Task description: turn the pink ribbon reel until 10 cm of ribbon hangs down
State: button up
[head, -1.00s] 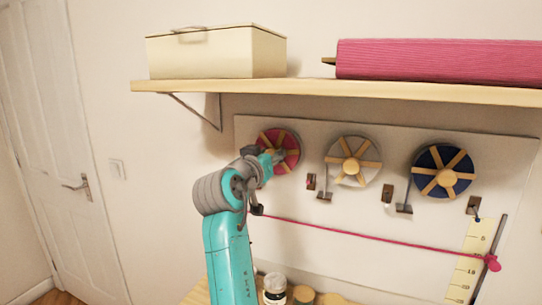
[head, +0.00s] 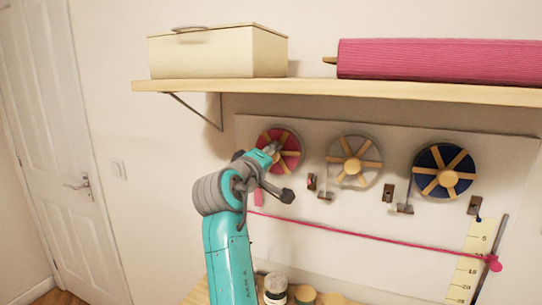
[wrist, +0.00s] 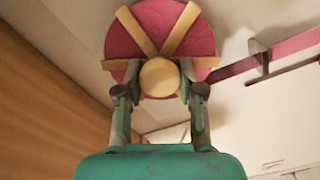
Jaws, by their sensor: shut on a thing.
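The pink ribbon reel (head: 291,160) is on the wall board, leftmost of three reels, with wooden spokes and a round wooden hub (wrist: 160,78). My gripper (wrist: 160,88) has its fingers on both sides of the hub and is shut on it; in the head view my wrist covers part of the reel. A pink ribbon (wrist: 235,68) runs from the reel past a small dark bracket (wrist: 262,58) in the wrist view. A short pink piece (head: 258,198) shows below the reel in the head view. The ribbon's lower end is unclear.
A pink cord (head: 370,239) runs across the board to a pink knob (head: 494,263) beside a numbered scale (head: 472,262). White (head: 343,182) and blue (head: 428,162) reels are to the right. A shelf (head: 330,90) overhangs; jars (head: 275,288) stand below.

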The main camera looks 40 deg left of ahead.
jog(key=n, duration=0.6)
jog(key=shift+f+n, duration=0.15)
jog(key=shift+n, duration=0.15)
dwell(0.5)
jog(key=o, duration=1.1)
jog(key=shift+o, duration=0.2)
jog(key=v, duration=1.2)
